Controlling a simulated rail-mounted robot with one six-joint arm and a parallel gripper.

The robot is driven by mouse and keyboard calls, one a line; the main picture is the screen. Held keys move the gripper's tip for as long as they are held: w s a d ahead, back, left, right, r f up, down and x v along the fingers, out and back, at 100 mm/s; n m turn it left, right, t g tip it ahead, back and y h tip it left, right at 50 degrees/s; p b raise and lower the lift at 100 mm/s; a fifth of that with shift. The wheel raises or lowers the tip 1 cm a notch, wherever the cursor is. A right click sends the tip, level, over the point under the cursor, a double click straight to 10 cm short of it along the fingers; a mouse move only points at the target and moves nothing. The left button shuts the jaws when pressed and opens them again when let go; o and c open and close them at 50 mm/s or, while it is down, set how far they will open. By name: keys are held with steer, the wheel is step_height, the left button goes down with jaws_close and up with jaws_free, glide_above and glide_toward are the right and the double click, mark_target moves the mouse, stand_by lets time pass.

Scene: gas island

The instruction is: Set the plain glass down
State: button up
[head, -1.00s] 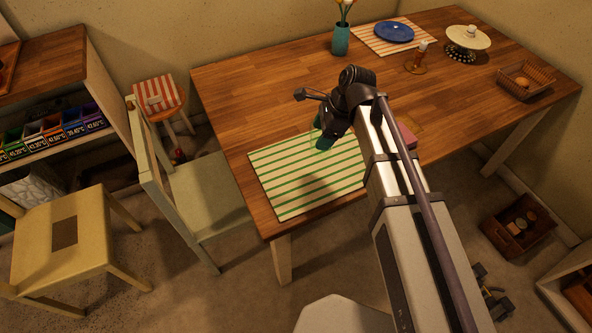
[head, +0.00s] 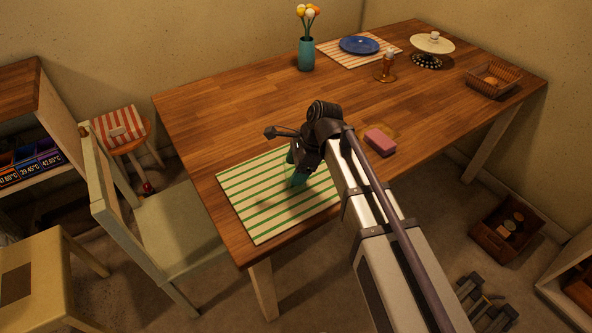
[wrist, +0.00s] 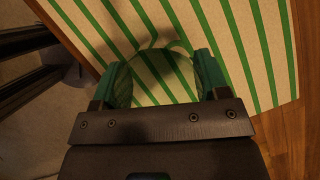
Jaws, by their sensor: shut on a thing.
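My gripper (wrist: 158,80) has green-padded fingers and is shut on the plain glass (wrist: 160,62). The glass is clear, and the mat's stripes show through it in the wrist view. In the head view my gripper (head: 297,178) is over the green-striped placemat (head: 265,215) near its far edge, and the glass (head: 289,172) shows only faintly beside the fingers. I cannot tell whether the glass touches the mat.
A pink sponge (head: 380,142) lies to the right of my arm. A teal vase (head: 306,54), a blue plate (head: 359,45), an amber glass (head: 385,66), a cake stand (head: 432,45) and a basket (head: 494,78) stand farther back.

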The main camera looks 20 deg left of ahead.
steer(key=shift+f, duration=0.25)
steer(key=o, duration=1)
steer(key=shift+r, duration=0.1)
steer(key=p+v, duration=1.1)
steer(key=v, duration=0.1)
steer(key=shift+r, duration=0.25)
